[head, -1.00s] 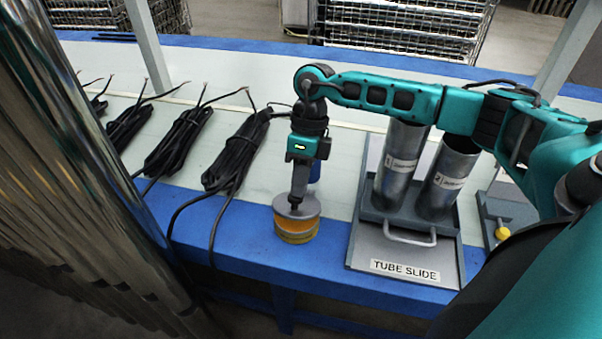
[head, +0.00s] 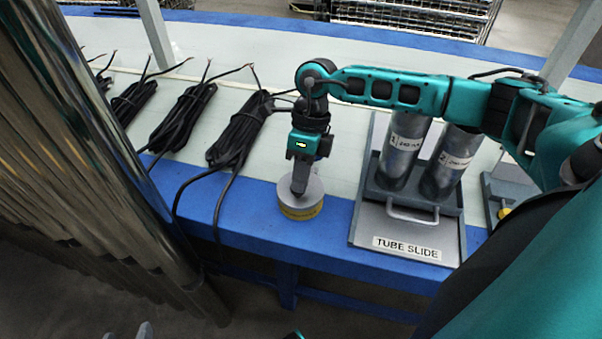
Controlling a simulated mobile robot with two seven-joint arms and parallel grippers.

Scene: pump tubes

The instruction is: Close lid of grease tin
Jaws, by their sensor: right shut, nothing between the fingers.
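The grease tin (head: 302,211) is a low round yellow tin near the front edge of the table, on the blue border. Its grey lid (head: 313,190) lies flat on top, with no orange grease showing between lid and tin. My right gripper (head: 298,191) points down onto the lid from above, shut with nothing between its fingers. Its fingertips appear to touch the lid.
The tube slide tray (head: 365,238) with two metal tubes (head: 401,150) stands right of the tin. Black cable bundles (head: 240,135) lie to the left, with loose ends over the front edge. Shiny tubes (head: 110,150) rise at the left.

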